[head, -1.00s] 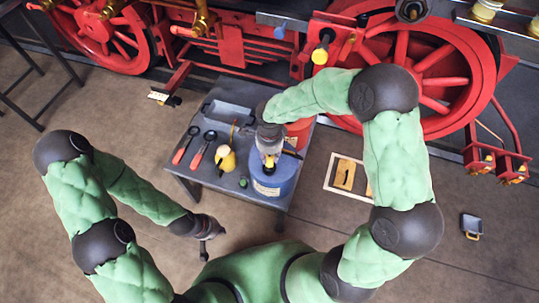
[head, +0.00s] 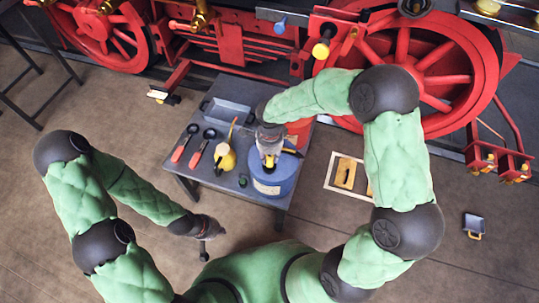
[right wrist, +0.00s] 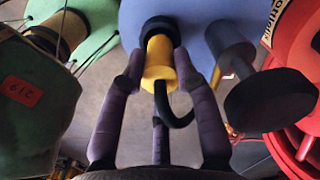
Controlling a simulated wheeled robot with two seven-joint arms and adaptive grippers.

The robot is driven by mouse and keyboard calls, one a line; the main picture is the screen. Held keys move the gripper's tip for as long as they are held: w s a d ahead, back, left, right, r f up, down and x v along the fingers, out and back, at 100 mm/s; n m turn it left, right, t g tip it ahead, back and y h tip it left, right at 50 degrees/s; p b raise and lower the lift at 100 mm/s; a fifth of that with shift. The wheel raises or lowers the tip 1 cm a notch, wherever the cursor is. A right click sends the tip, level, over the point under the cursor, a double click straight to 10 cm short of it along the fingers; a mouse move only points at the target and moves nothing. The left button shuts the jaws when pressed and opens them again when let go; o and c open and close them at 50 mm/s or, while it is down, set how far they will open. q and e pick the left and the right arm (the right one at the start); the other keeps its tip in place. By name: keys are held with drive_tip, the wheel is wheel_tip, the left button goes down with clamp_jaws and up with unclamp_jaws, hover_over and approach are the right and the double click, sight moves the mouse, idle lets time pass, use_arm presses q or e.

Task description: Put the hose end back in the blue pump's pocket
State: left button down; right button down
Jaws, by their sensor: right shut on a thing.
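The blue pump (head: 280,183) stands on the grey table's right front part. My right gripper (head: 269,160) is above it in the head view. In the right wrist view, my right gripper (right wrist: 158,70) is shut on the yellow hose end (right wrist: 157,55), which has a black tip at the top. A black hose (right wrist: 180,118) curls from its lower side. The pump's blue body (right wrist: 190,18) fills the top behind it. I cannot make out the pocket clearly. My left gripper (head: 205,246) hangs low at the table's front left, away from the pump; its fingers are too small to judge.
The table (head: 240,190) also holds a grey tray (head: 227,112), two red-handled tools (head: 186,146), a yellow can (head: 226,160) and a red container (head: 299,130) close behind the pump. A dark round knob (right wrist: 270,108) stands right of my right gripper. Locomotive wheels (head: 425,75) stand behind.

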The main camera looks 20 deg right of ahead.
drive_tip(key=c, duration=0.8)
unclamp_jaws()
drive_tip(key=shift+c, duration=0.2)
wheel_tip(320, 180, up, 12)
